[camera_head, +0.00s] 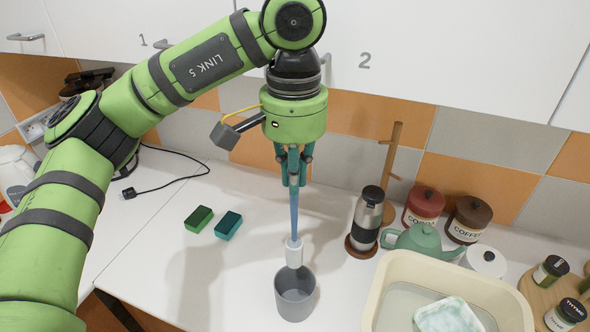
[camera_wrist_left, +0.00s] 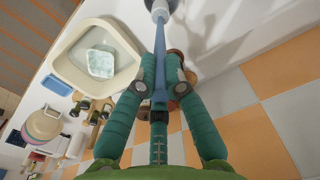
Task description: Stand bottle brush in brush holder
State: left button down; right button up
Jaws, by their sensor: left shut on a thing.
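The bottle brush (camera_head: 294,222) has a blue handle and a white head. It hangs upright, head down, from my left gripper (camera_head: 293,182), which is shut on the handle. The brush also shows in the left wrist view (camera_wrist_left: 160,45), between the fingers of my left gripper (camera_wrist_left: 160,88). The grey brush holder (camera_head: 296,297) is a round open cup on the white counter. The white head is over the far part of the cup's opening in the head view; its exact height above the rim is hard to tell. My right gripper is not in view.
A cream basin (camera_head: 376,290) with a pale block in it stands right of the holder. A teapot (camera_head: 424,241), a steel grinder (camera_head: 367,215) and canisters (camera_head: 424,204) stand behind. Two sponges (camera_head: 228,225) lie to the left, with clear counter around them.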

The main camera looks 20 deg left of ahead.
pick_arm(q)
jog(key=b, duration=0.4)
send_over(295, 232)
jog(key=f, duration=0.3)
jog(key=w+f, duration=0.1)
jog(key=f, duration=0.1)
jog(key=shift+a+f, duration=0.2)
jog(key=shift+f, duration=0.15)
notch_tip(295, 232, down, 3)
jog(key=b, duration=0.2)
jog(key=shift+r+b, duration=0.1)
jog(key=shift+b, duration=0.25)
jog(key=shift+f+b, duration=2.25)
jog(key=shift+f, duration=0.4)
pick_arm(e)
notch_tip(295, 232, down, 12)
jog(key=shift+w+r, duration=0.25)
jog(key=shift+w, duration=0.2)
